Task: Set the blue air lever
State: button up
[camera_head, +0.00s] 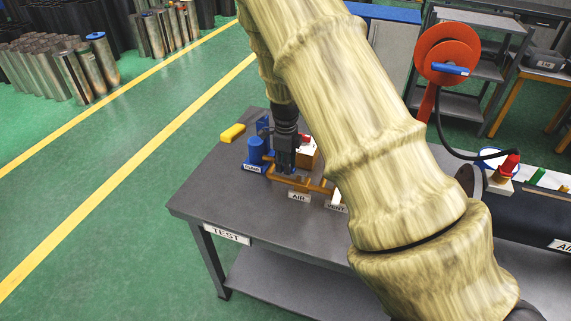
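My gripper (286,168) is dark and points down over the test bench (215,200), just above the orange-brown pipework (300,184) behind the "AIR" label (298,197). Its fingers are small and dark here, and I cannot tell whether they are open or shut. A blue cylinder-shaped part (256,149) stands just left of the gripper behind another white label (254,168). A blue upright piece (263,127) shows behind it. I cannot make out the blue air lever for certain; the gripper may hide it. Nothing is clearly seen held.
A yellow block (232,133) lies at the bench's back left. A "VENT" label (336,208) is partly covered by my arm, which also hides the bench's middle. A red hose reel (447,55) and a dark tank (525,215) are at right. The bench's front left is bare.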

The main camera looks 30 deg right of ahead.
jog(key=shift+o, duration=0.8)
notch_tip(320, 180, up, 12)
dwell(0.6)
